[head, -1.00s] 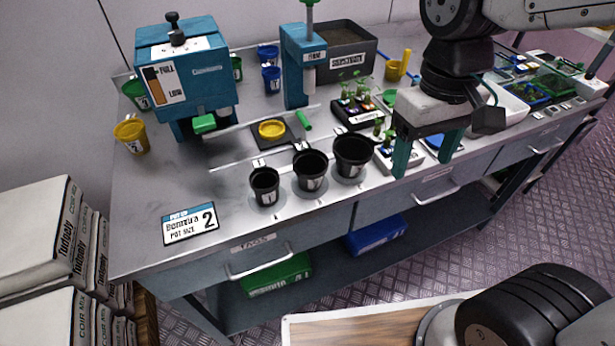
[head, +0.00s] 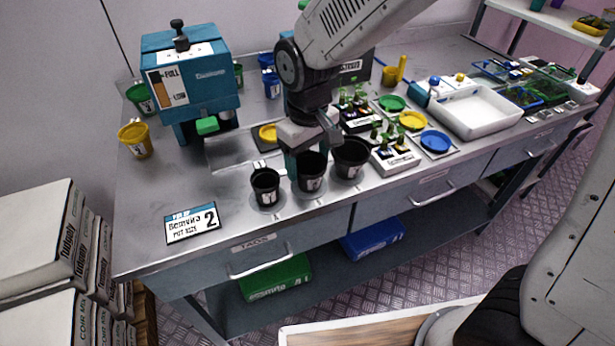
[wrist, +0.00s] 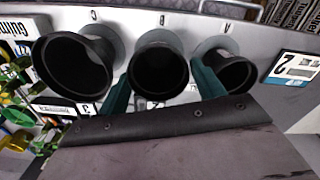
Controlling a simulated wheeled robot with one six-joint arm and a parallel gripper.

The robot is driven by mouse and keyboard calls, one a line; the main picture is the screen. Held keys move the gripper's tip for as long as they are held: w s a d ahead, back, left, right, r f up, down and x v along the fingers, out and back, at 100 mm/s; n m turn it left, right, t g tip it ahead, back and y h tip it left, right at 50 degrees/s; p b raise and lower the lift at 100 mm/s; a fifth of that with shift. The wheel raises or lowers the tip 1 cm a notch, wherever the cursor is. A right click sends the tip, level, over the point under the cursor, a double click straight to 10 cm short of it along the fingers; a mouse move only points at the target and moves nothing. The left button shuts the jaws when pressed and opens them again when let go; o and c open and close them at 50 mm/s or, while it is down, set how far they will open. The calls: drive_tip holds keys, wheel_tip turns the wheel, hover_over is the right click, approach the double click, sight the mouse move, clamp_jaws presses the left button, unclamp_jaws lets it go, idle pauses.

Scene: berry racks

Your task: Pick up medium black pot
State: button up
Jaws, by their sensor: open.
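The medium black pot (head: 311,184) stands upright in the middle of a row of three black pots near the bench's front edge. The smaller black pot (head: 265,188) is on its left and the larger black pot (head: 350,158) on its right. My gripper (head: 307,158) is open above and just behind the medium pot, hiding part of its rim. In the wrist view, the medium pot (wrist: 158,72) shows between the two green fingers of my gripper (wrist: 162,85). The fingers look empty. I cannot tell whether they touch the pot.
A card reading 2 (head: 191,222) lies at the front left. A blue dispenser (head: 190,80) stands behind. A seedling tray (head: 394,160) sits close to the right of the large pot. Coloured saucers (head: 435,141) and a white tub (head: 475,110) are farther right.

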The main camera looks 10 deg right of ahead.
sight(309, 171)
wheel_tip(309, 171, down, 4)
drive_tip(key=shift+d+r, duration=0.1)
drive_tip(key=shift+r, duration=0.05)
drive_tip(key=c, duration=0.6)
drive_tip(key=shift+r, duration=0.15)
